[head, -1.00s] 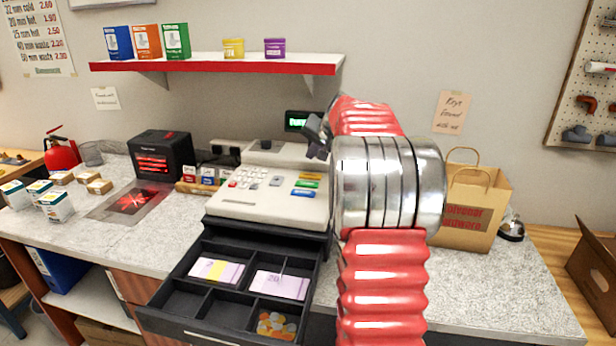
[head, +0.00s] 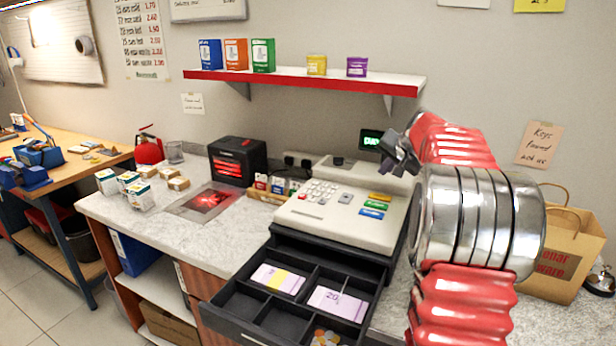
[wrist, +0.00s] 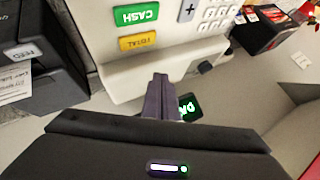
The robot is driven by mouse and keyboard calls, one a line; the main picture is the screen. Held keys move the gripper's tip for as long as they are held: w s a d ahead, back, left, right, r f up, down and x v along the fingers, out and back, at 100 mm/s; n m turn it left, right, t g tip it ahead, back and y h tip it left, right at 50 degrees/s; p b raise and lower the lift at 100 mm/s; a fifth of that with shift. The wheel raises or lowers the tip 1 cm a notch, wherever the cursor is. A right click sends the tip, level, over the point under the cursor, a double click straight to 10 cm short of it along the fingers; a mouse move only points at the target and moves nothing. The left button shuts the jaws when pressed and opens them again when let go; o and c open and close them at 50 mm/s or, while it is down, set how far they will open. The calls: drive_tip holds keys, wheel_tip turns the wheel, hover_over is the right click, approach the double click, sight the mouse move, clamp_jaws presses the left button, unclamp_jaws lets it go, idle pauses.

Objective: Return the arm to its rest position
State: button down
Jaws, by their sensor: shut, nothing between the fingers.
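My arm, red and ribbed with silver rings, rises at the right of the head view. My gripper (head: 399,154) is at its upper end, in front of the wall just right of the register's green display (head: 370,140). In the wrist view its dark fingers (wrist: 160,97) are together with nothing between them. Behind them in that view are the cash register's green and yellow keys (wrist: 138,15). The cash register (head: 340,210) stands on the counter with its drawer (head: 240,304) open. The drawer holds purple banknotes (head: 337,303) and some coins.
A paper bag (head: 562,240) and a bell stand on the counter right of my arm. A red-edged shelf (head: 300,82) hangs above. A workbench (head: 75,165) stands at far left.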

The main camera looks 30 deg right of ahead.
drive_tip(key=shift+a, duration=0.1)
drive_tip(key=s+a+r+n+g+y, duration=0.1)
drive_tip(key=s+a+n, duration=0.3)
drive_tip(key=a, duration=1)
drive_tip(key=s+a+r+n+y, duration=0.15)
drive_tip(key=s+a, duration=0.45)
drive_tip(key=a, duration=0.8)
drive_tip(key=s+a+f+n, duration=0.2)
drive_tip(key=s+a, duration=0.3)
drive_tip(key=s, duration=0.3)
drive_tip(key=s+a+f+n+g, duration=0.1)
drive_tip(key=s+a+f+n, duration=0.1)
drive_tip(key=s+a+f, duration=0.3)
drive_tip(key=s+a+f+n+g, duration=0.1)
drive_tip(key=s+a+f+n, duration=0.2)
drive_tip(key=s+a, duration=0.3)
drive_tip(key=s, duration=0.4)
drive_tip(key=shift+s+f, duration=0.3)
drive_tip(key=shift+s, duration=0.05)
